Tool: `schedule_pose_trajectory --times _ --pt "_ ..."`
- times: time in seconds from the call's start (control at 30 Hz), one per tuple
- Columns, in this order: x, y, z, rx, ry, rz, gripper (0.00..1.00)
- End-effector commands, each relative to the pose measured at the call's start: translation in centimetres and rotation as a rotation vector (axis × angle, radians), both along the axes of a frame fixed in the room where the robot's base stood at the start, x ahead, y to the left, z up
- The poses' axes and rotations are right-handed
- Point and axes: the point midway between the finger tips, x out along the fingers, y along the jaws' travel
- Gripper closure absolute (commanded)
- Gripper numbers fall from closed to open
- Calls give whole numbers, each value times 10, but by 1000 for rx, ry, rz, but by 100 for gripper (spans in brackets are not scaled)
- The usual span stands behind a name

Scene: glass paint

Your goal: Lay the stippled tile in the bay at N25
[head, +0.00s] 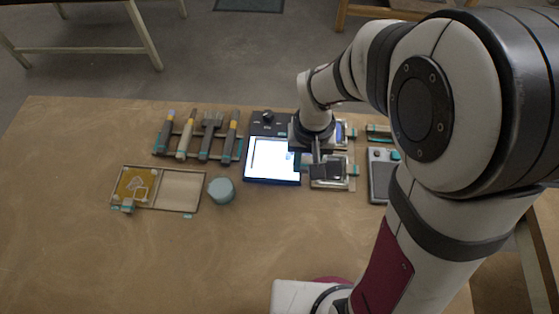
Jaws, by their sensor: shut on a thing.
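My gripper (318,160) points down over the framed holder (343,184) just right of the lit white panel (263,158). It is shut on a dark flat tile (328,172), which shows at its fingertips over that holder. The tile is too small here to tell whether its face is stippled, or whether it touches the holder. Another framed slot, partly hidden by my wrist, lies behind. I cannot read any label, so the bay at N25 cannot be told apart.
Left of the panel are a rack of several tools (204,158), a two-part tray (180,208) with a yellow piece, and a round blue-grey pot (221,190). A grey device (381,181) stands to the right, partly behind my arm. The table's front left is clear.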

Motion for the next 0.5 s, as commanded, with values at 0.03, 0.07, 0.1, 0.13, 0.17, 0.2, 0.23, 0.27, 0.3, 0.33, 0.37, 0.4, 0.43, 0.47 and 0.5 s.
schedule_pose_trajectory --times 0.03,0.07,0.1,0.13,0.17,0.2,0.23,0.27,0.3,0.33,0.37,0.4,0.43,0.47,0.5 --pt "0 -11 7 1 -3 -6 100" --pt "0 -16 10 1 -4 -6 100" --pt "-1 -23 14 1 -2 -6 100" --pt "-1 -27 16 0 -3 -4 100" --pt "-2 -31 18 0 -2 -4 100" --pt "-2 -33 20 0 -1 -1 100" --pt "-1 -33 21 0 -1 2 100" --pt "0 -30 22 0 -1 6 100" --pt "2 -24 21 0 1 12 100" --pt "4 -17 21 0 1 17 100" --pt "7 -7 20 0 1 24 100" --pt "10 8 17 0 2 33 100" --pt "11 21 15 -1 3 40 100" --pt "13 36 13 0 2 47 100" --pt "14 55 10 0 2 55 100"
